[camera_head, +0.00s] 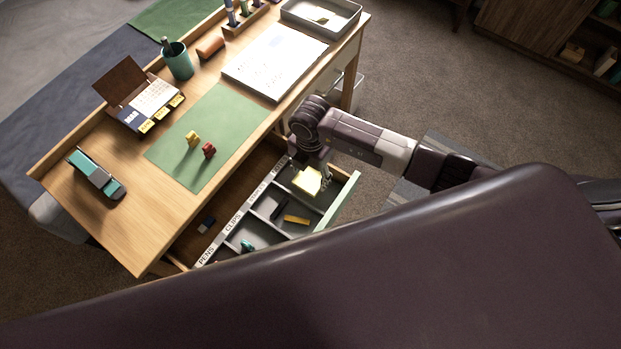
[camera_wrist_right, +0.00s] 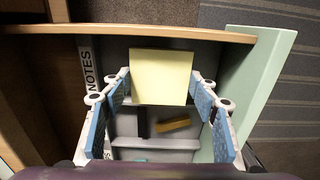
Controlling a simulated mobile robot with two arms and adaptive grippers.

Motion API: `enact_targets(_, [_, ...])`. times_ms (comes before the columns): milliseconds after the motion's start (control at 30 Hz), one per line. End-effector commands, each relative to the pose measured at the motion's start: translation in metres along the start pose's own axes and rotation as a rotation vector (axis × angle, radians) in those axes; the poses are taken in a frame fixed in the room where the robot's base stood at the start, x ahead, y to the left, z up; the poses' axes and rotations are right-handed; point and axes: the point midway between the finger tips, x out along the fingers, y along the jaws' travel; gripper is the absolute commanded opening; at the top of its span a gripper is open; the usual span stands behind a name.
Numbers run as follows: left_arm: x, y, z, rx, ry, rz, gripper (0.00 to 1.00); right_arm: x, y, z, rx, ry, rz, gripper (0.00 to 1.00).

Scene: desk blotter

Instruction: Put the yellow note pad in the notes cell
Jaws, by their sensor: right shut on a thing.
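The yellow note pad (camera_head: 307,181) is at the far end of the open drawer, over the cell beside the NOTES label. I cannot tell whether the pad touches the cell floor. My right gripper (camera_head: 309,176) reaches into the drawer from the right. My left gripper is not in view.
Other drawer cells hold a yellow bar (camera_head: 296,220), a dark item (camera_head: 279,207) and a teal item (camera_head: 247,245). The pale green drawer front (camera_head: 340,202) and wooden side wall (camera_wrist_right: 150,31) border the notes cell. A green blotter (camera_head: 215,130) with two small clips lies on the desk.

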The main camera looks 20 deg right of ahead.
Motion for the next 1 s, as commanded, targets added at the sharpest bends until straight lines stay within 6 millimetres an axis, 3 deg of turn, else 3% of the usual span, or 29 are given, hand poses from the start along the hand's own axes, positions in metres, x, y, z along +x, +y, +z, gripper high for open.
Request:
enact_targets(200, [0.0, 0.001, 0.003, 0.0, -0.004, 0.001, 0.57, 0.029, 0.0, -0.001, 0.001, 0.001, -0.001, 0.25])
enact_targets(600, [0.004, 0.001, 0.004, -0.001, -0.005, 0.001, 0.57, 0.035, 0.0, 0.0, 0.001, 0.0, -0.001, 0.25])
enact_targets(633, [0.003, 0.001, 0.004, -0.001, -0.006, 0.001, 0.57, 0.034, 0.0, 0.0, 0.001, 0.0, -0.001, 0.56])
enact_targets(767, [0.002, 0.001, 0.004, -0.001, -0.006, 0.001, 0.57, 0.034, -0.001, 0.0, 0.001, 0.0, -0.001, 0.71])
enact_targets(1000, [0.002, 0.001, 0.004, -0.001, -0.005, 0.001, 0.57, 0.034, -0.001, 0.0, 0.001, 0.0, -0.001, 0.72])
